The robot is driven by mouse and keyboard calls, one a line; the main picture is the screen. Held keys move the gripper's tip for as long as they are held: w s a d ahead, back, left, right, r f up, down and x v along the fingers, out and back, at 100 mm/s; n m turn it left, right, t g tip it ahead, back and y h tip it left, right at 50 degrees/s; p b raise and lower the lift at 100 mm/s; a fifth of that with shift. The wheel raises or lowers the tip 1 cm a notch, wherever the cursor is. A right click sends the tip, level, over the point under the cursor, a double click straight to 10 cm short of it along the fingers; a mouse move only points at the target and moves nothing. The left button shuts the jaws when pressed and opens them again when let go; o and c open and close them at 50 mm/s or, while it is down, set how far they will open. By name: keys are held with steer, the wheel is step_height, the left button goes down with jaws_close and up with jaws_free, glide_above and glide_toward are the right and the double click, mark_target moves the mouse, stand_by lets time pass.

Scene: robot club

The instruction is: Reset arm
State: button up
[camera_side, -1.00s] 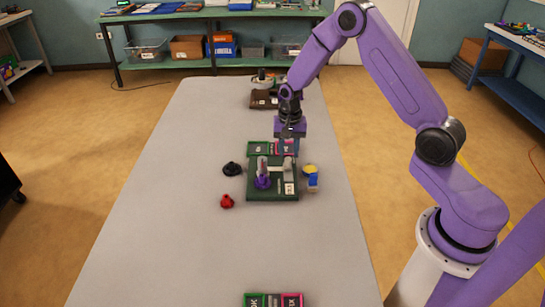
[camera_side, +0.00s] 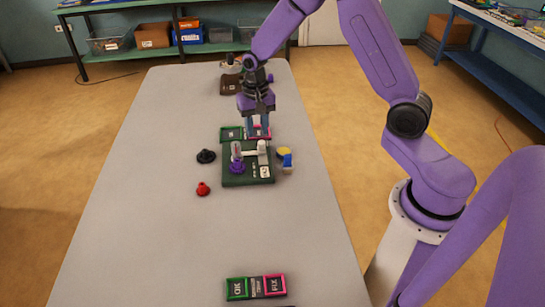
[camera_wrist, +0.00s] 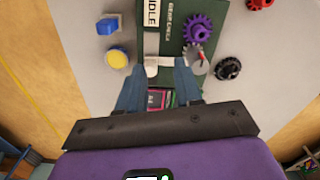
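A dark green board (camera_side: 232,182) lies mid-table; it also shows in the wrist view (camera_wrist: 176,40). On it stand a purple gear (camera_wrist: 198,28) and a small grey dial with a red pointer (camera_wrist: 196,62). A white arm (camera_side: 256,151) with a post lies across the board's far part. Its pale end (camera_wrist: 152,68) shows in the wrist view, near my fingertips. My gripper (camera_side: 257,127) points down just beyond the arm, by the green and pink tray. In the wrist view my gripper's (camera_wrist: 160,70) two blue fingers are apart. I see nothing held; contact with the arm is unclear.
A black gear (camera_side: 206,156) and a red gear (camera_side: 203,189) lie left of the board. Yellow and blue pieces (camera_side: 286,160) stand right of it. A green and pink labelled tray (camera_side: 255,288) sits at the near end, a brown box (camera_side: 230,84) far back. The left table is clear.

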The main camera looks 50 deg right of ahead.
steer(key=s+a+r+n, duration=0.5)
steer(key=s, duration=0.3)
steer(key=s+a+r+n, duration=0.4)
steer(key=s+n, duration=0.1)
steer(key=s, duration=0.3)
steer(key=s+d+r+n, duration=0.2)
steer(key=s+n, duration=0.6)
steer(key=s, duration=0.7)
steer(key=shift+s+d+r+n, duration=0.15)
steer(key=shift+s+r+n, duration=0.15)
steer(key=shift+r, duration=0.35)
